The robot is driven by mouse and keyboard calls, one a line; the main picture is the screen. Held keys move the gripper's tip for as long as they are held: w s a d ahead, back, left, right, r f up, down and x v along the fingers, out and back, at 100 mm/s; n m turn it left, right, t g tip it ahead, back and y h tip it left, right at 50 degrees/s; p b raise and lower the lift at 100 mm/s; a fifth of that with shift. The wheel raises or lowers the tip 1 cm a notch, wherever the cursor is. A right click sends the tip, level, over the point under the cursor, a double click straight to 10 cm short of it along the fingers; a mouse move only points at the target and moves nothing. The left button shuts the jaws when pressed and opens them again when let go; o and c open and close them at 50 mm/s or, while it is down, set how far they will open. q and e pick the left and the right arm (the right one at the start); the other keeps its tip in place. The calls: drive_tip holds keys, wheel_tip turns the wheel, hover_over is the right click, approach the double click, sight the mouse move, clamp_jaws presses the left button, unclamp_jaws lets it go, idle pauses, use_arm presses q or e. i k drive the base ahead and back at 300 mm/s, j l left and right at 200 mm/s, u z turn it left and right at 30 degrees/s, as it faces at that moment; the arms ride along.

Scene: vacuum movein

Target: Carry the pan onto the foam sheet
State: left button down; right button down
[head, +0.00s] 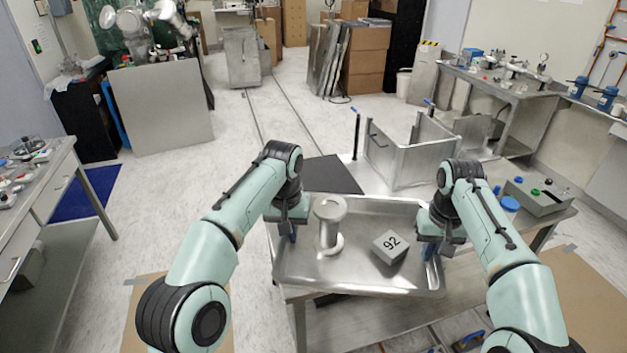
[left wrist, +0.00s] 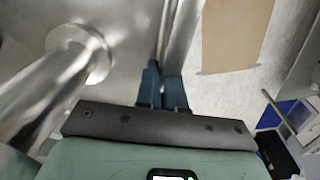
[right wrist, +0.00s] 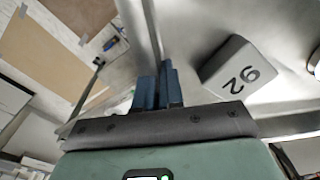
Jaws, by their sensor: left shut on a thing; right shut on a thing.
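The pan (head: 350,272) is a shallow silver metal tray in the middle of the head view. It holds a metal spool-shaped piece (head: 329,225) standing upright and a grey block marked 92 (head: 390,246). My left gripper (head: 292,236) is shut on the pan's left rim, which also shows between the blue fingers in the left wrist view (left wrist: 163,75). My right gripper (head: 429,250) is shut on the right rim; its fingers pinch the rim in the right wrist view (right wrist: 157,75). The dark flat sheet (head: 333,174) behind the pan seems to be the foam sheet.
An open metal box frame (head: 405,152) stands behind the pan on the metal table. A grey control box with coloured buttons (head: 538,196) and a blue-lidded jar (head: 510,204) are at the right. A side bench (head: 40,190) stands at left. Open floor lies to the left of the table.

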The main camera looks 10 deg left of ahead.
sight(311, 178)
drive_tip(key=j+z, duration=0.1)
drive_tip(key=z, duration=1.95)
drive_tip(key=k+j, duration=0.1)
drive_tip(key=j, duration=0.25)
drive_tip(key=k+j, duration=0.15)
drive_tip(key=j, duration=0.25)
drive_tip(key=k+j, duration=0.1)
drive_tip(key=j, duration=0.25)
drive_tip(key=k+j, duration=0.15)
drive_tip(key=j, duration=0.25)
drive_tip(key=k+j, duration=0.1)
drive_tip(key=j, duration=0.25)
drive_tip(key=k+j, duration=0.15)
drive_tip(key=j, duration=0.25)
